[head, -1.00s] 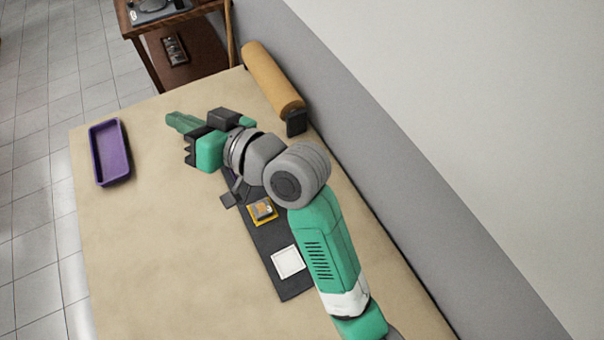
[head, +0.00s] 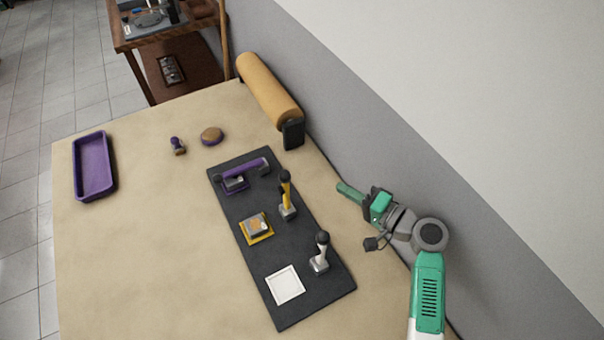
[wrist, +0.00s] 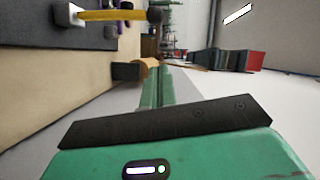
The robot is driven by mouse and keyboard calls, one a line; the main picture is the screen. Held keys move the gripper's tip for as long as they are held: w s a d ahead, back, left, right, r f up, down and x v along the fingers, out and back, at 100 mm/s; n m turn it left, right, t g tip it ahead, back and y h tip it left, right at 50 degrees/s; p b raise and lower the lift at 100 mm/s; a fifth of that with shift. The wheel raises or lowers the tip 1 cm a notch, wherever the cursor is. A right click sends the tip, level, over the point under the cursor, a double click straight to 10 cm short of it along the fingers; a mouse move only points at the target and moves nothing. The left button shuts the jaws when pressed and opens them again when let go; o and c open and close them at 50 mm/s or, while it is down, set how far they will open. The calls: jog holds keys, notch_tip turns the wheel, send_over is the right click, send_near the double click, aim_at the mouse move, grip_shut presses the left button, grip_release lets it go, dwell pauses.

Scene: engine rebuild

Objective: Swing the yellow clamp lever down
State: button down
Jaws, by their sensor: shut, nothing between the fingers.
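The yellow clamp lever (head: 286,193) stands upright with a black knob on its grey base, on the right side of the dark board (head: 303,293). It also shows in the wrist view at the upper left (wrist: 108,16), with its knob to the right. Beside its base is a grey block on a yellow-edged plate (head: 257,228). My gripper (head: 343,189) is shut and empty, to the right of the lever and apart from it, near the wall side of the table. In the wrist view its green fingers (wrist: 157,84) lie together.
A purple clamp lever (head: 245,174) lies down at the board's far end. A pale lever (head: 321,249) stands upright nearer, beside a white square plate (head: 285,285). An orange roll (head: 268,88) lies along the wall. A purple tray (head: 94,166) is at the left; table between is mostly clear.

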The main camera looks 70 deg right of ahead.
jog(key=shift+w, duration=0.1)
send_over(285, 191)
jog(key=s+d, duration=0.3)
jog(key=s, duration=0.1)
jog(key=f, duration=0.2)
jog(key=shift+w+a+r, duration=0.1)
jog(key=shift+w+r, duration=0.05)
jog(key=shift+r, duration=0.05)
